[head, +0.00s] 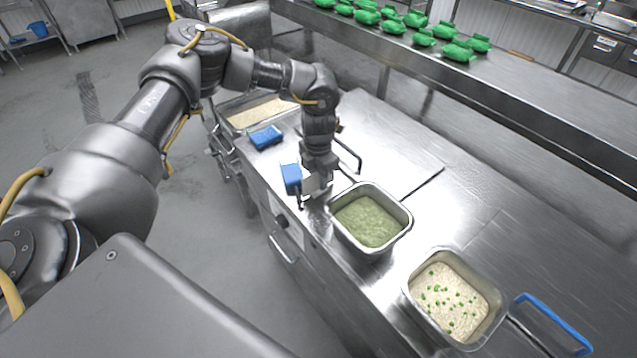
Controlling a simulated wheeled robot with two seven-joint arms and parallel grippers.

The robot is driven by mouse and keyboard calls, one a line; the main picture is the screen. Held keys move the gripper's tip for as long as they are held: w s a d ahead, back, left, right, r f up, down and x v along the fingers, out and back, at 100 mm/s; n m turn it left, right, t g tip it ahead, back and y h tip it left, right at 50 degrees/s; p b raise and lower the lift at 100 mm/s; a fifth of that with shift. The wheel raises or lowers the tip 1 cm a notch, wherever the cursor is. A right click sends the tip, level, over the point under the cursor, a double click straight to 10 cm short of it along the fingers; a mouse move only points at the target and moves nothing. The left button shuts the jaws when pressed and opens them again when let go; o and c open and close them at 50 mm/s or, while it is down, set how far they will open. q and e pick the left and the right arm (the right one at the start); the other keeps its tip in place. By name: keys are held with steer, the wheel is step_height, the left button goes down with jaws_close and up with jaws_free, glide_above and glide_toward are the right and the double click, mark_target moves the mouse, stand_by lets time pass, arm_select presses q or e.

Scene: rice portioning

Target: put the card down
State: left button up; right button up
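My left gripper (315,186) reaches down over the near edge of the steel counter, just left of the pan of green food. A small pale flat piece (313,183), possibly the card, shows at its fingers. A blue piece (291,178) stands upright right beside the gripper on its left. I cannot tell whether these two are one object, or whether the fingers are closed on either. The gripper's own body hides part of the fingertips. My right gripper is not in view.
A steel pan of green food (369,220) and a pan of rice with peas (451,297) stand to the right. A blue block (266,136) lies behind, near a tray of pale grain (258,113). Green packs (458,51) line the back shelf. The counter's middle (400,150) is largely clear.

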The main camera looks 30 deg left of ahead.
arm_select(q)
steer(key=shift+c, duration=0.3)
jaws_close()
steer(key=shift+r, duration=0.1)
steer(key=shift+r, duration=0.3)
step_height(320, 180, up, 2)
steer(key=shift+w+r+b, duration=0.1)
steer(key=shift+b, duration=0.95)
steer(key=s+d+r+b, duration=0.4)
steer(key=s+d+r, duration=0.2)
steer(key=s+r, duration=0.4)
steer(key=s, duration=0.2)
steer(key=shift+s+d+r, duration=0.25)
steer(key=shift+s+d, duration=0.05)
steer(key=shift+d, duration=0.1)
